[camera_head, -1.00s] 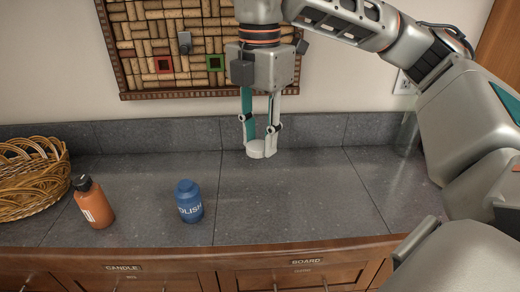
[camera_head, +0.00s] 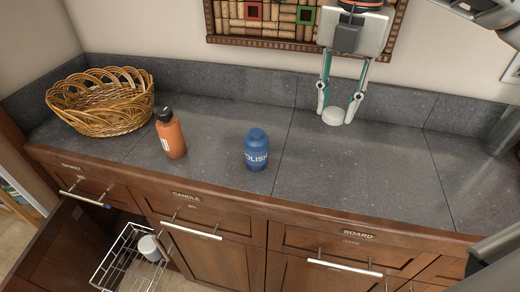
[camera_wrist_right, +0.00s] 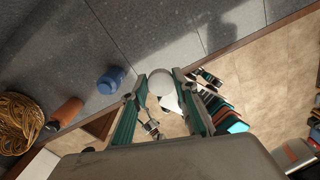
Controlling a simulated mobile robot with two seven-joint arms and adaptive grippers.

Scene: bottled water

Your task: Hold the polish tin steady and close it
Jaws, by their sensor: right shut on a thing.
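The polish container is a blue bottle (camera_head: 257,150) with "POLISH" on its side and a rounded blue top, upright on the counter (camera_head: 345,180). It also shows in the right wrist view (camera_wrist_right: 111,80). My right gripper (camera_head: 338,108) is to its right in the head view, fingers pointing down. It is shut on a small white round piece (camera_head: 334,117), which looks like a lid. The white piece is between the fingertips in the right wrist view (camera_wrist_right: 160,83) and apart from the bottle. My left gripper is not in view.
An orange bottle with a black top (camera_head: 170,135) stands left of the blue one. A wicker basket (camera_head: 100,103) is at the back left. Below, an open cabinet has a wire rack (camera_head: 128,255) with a white container (camera_head: 149,247).

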